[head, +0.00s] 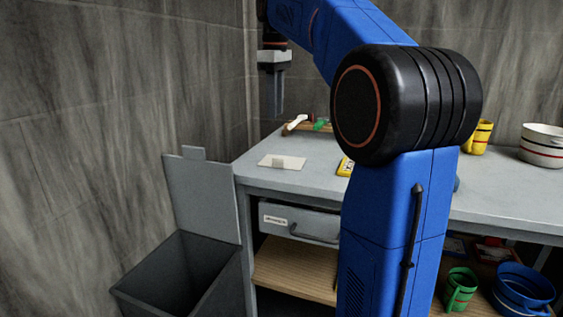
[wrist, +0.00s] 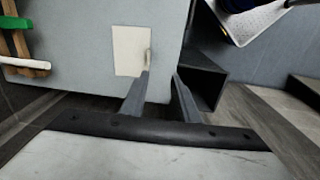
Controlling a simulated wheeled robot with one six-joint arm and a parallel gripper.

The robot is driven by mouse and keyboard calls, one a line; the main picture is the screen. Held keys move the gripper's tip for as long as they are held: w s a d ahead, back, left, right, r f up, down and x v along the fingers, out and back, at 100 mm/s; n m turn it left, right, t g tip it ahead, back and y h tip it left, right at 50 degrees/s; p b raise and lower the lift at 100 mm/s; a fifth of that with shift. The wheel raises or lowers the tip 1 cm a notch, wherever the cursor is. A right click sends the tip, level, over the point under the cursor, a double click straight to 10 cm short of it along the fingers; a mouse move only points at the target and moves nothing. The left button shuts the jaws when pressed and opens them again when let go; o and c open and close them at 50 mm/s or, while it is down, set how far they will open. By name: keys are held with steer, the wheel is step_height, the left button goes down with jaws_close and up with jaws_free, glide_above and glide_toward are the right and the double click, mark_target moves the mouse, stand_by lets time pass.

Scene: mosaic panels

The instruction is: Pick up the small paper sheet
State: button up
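The small paper sheet (head: 291,163) is an off-white rectangle with a grey patch. It lies flat on the grey countertop (head: 318,170) near its left end; it also shows in the wrist view (wrist: 130,48) close to the counter's edge. My gripper (head: 275,112) hangs fingers down, above and apart from the sheet. In the wrist view, its two fingers (wrist: 161,74) are spread with nothing between them. The left fingertip appears just below the sheet's lower right corner.
An open dark bin (head: 190,275) stands left of the counter, its lid (head: 203,200) raised. A wooden rack with white and green items (head: 320,125) is behind the sheet. A yellow item (head: 345,166) lies to its right. A yellow mug (head: 480,137) and white pot (head: 541,146) stand farther right.

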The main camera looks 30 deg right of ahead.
steer(key=w+d+r, duration=0.2)
steer(key=w+d, duration=0.1)
glide_toward(277, 161)
steer(key=shift+n, duration=0.4)
steer(key=f, duration=0.7)
steer(key=shift+w+d+f, duration=0.2)
steer(key=shift+d, duration=0.1)
jaws_close()
